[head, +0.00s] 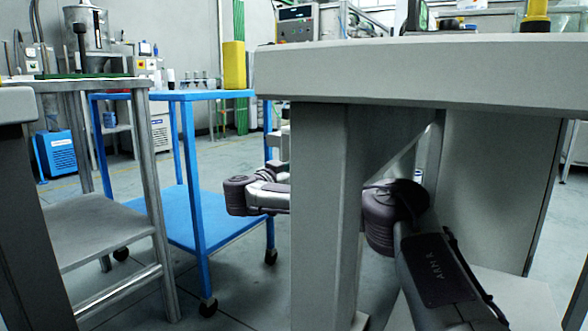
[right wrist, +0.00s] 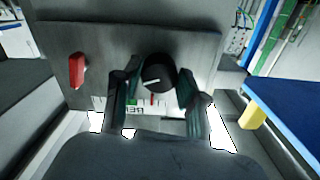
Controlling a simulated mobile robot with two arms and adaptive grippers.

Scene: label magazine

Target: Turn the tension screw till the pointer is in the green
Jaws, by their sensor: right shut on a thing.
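In the right wrist view, the tension screw is a round black knob (right wrist: 158,73) with a white line on its face, on a grey panel. My right gripper (right wrist: 159,70) has one finger on each side of the knob and is shut on it. Just below it, a pale scale strip (right wrist: 112,104) carries a green patch (right wrist: 132,102). A thin red pointer (right wrist: 152,98) stands to the right of the green patch, apart from it. The fingers hide part of the strip. My left gripper is not in view; the head view shows neither gripper.
A red handle (right wrist: 77,71) sticks out of the panel left of the knob. In the head view, a grey bench (head: 420,75) fills the right and hides part of my arms.

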